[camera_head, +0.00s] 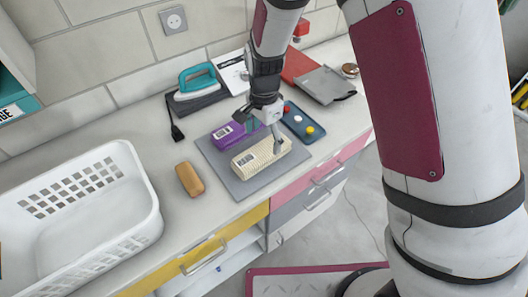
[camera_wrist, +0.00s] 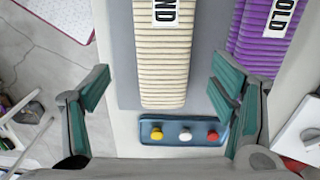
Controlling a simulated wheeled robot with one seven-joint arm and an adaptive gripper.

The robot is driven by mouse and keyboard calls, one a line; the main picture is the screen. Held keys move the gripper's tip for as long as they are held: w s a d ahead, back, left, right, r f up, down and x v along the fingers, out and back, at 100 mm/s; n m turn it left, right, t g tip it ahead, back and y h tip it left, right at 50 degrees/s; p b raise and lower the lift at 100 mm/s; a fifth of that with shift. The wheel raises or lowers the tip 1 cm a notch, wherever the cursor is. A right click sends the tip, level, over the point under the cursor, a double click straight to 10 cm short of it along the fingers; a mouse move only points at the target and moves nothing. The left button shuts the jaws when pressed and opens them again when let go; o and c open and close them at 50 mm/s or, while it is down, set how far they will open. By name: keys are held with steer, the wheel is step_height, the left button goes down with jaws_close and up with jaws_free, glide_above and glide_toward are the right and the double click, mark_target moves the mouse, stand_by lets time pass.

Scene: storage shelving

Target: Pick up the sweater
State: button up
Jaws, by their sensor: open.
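Two folded, ribbed knit pieces that look like sweaters lie side by side on a grey mat (camera_head: 240,190) on the counter. One is cream (camera_head: 262,160) with a white label; in the wrist view the cream one (camera_wrist: 161,70) shows a label ending in "ND". The other is purple (camera_head: 224,136), with a label ending in "OLD" on the purple one (camera_wrist: 262,40) in the wrist view. My gripper (camera_head: 265,135) is open over the cream piece. In the wrist view the fingers of my gripper (camera_wrist: 160,85) stand wide on either side of it, apparently empty. Contact cannot be told.
A blue tray (camera_head: 309,134) with red, white and yellow knobs lies beside the mat. A brown block (camera_head: 189,179) and a large white basket (camera_head: 135,235) are to the left. An iron (camera_head: 198,84) stands behind. Drawers (camera_head: 300,195) are below the counter's front edge.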

mark_target(262, 149)
steer(key=shift+w+a+f+p, duration=0.15)
steer(key=shift+f+p, duration=0.15)
steer(key=shift+f, duration=1.6)
steer(key=shift+s+a+f+p, duration=0.1)
steer(key=shift+f+p, duration=0.15)
steer(key=shift+f, duration=1.65)
steer(key=c, duration=1.4)
steer(key=shift+w, duration=0.1)
steer(key=shift+c, duration=0.2)
steer(key=shift+r, duration=0.2)
